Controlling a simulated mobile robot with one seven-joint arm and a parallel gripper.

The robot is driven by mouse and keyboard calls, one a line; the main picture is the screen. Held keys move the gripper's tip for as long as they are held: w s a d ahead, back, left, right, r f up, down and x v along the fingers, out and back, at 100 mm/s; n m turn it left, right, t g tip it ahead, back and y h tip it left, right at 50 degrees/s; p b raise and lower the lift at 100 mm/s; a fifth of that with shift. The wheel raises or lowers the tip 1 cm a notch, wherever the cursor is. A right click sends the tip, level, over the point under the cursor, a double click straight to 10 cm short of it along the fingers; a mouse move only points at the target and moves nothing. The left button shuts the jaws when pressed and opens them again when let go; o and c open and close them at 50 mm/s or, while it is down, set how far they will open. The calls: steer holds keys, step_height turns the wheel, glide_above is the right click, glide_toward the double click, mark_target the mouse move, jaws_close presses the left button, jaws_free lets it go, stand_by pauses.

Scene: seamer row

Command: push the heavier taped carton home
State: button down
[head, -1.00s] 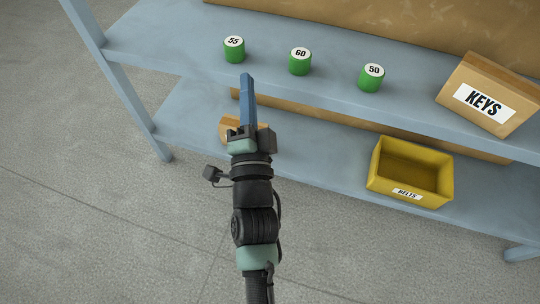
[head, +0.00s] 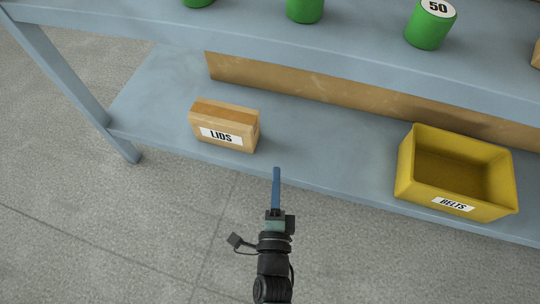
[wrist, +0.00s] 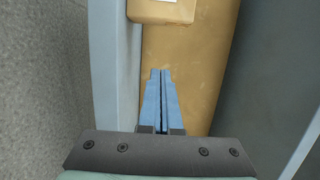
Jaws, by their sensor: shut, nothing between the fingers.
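The taped carton marked LIDS (head: 224,128) sits on the lower shelf (head: 330,160), near its front edge at the left. My gripper (head: 277,170) is shut and empty, its blue fingers together. In the head view its tip appears at the shelf's front edge, to the right of LIDS; I cannot tell whether it is above the shelf. A tan carton (head: 537,54) is cut off at the right edge on the upper shelf. In the wrist view, the shut fingers (wrist: 160,73) point toward a carton with a white label (wrist: 160,10), partly cut off at the top.
A yellow bin marked BELTS (head: 408,180) stands on the lower shelf at the right. Green cans, one marked 50 (head: 428,30), stand on the upper shelf (head: 350,50), which overhangs the back. A brown panel (head: 300,85) runs behind. Shelf between LIDS and BELTS is clear.

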steer(key=w+b, duration=0.1)
steer(key=w, duration=0.1)
steer(key=w+b, duration=0.2)
steer(key=w, duration=0.1)
steer(key=w+b, duration=0.1)
steer(key=w, duration=0.2)
steer(key=shift+w+d+f+b, duration=0.15)
steer(key=shift+w+d+b, duration=0.15)
steer(key=shift+b, duration=0.1)
steer(key=a, duration=0.1)
steer(key=a+p, duration=0.1)
steer(key=w+p, duration=0.1)
steer(key=shift+a+r, duration=0.35)
steer(key=shift+a, duration=0.05)
steer(key=shift+w+a+f, duration=0.1)
steer(key=shift+w+a, duration=0.05)
steer(key=shift+a, duration=0.35)
